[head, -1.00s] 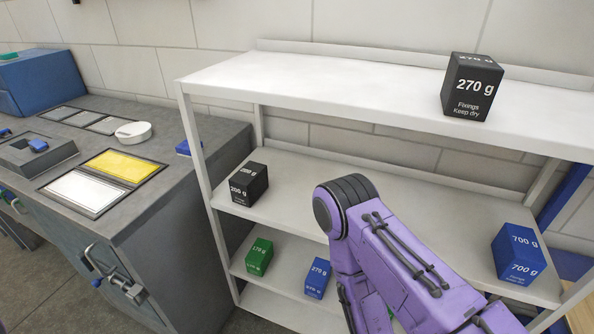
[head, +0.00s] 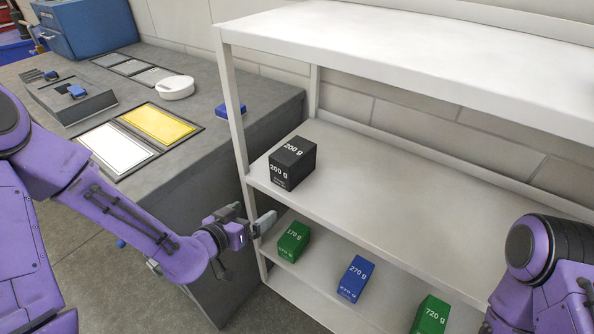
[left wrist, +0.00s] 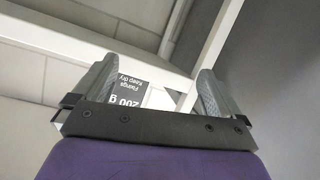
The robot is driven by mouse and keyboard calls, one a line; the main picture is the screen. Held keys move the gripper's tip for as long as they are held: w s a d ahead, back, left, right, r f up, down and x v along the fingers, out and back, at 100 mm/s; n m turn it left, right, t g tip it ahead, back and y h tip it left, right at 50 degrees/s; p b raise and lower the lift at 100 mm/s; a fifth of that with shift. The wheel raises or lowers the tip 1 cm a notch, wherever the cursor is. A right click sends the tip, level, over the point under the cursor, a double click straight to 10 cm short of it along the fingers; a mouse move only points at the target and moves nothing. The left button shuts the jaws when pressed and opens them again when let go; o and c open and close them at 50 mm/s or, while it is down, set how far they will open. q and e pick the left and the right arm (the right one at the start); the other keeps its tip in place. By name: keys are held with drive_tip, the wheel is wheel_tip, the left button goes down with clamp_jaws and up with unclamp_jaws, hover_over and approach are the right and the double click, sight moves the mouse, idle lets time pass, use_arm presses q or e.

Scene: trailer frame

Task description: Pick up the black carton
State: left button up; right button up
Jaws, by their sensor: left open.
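A black carton (head: 292,163) marked 200 g stands upright at the left end of the middle shelf (head: 400,190) in the head view. My left gripper (head: 262,222) is in front of the shelf's left post, lower than the carton and apart from it. In the left wrist view the two fingers of the left gripper (left wrist: 155,85) are spread with nothing between them. The carton (left wrist: 130,93) shows there partly behind the gripper body, its lettering upside down. My right arm shows at the lower right of the head view; its gripper is out of frame.
The lower shelf holds a green carton (head: 293,241), a blue carton (head: 355,278) and another green carton (head: 431,315). The top shelf (head: 400,45) overhangs the middle one. The shelf post (head: 234,110) is close to my left gripper. A grey workbench (head: 190,80) stands left.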

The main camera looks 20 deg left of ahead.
sight(289, 153)
use_arm(q)
drive_tip(key=w+d+r+m+t+h, duration=0.1)
drive_tip(key=r, duration=0.2)
drive_tip(key=w+r+m+t+h, duration=0.1)
drive_tip(key=r, duration=0.3)
drive_tip(key=w+d+r+m+t+h, duration=0.1)
drive_tip(key=r+m, duration=0.1)
drive_tip(key=r, duration=0.1)
drive_tip(key=shift+d+r+b, duration=0.35)
drive_tip(key=shift+b, duration=0.05)
drive_tip(key=x, duration=1)
drive_tip(key=shift+s, duration=0.1)
drive_tip(key=shift+r, duration=0.1)
drive_tip(key=c, duration=1.2)
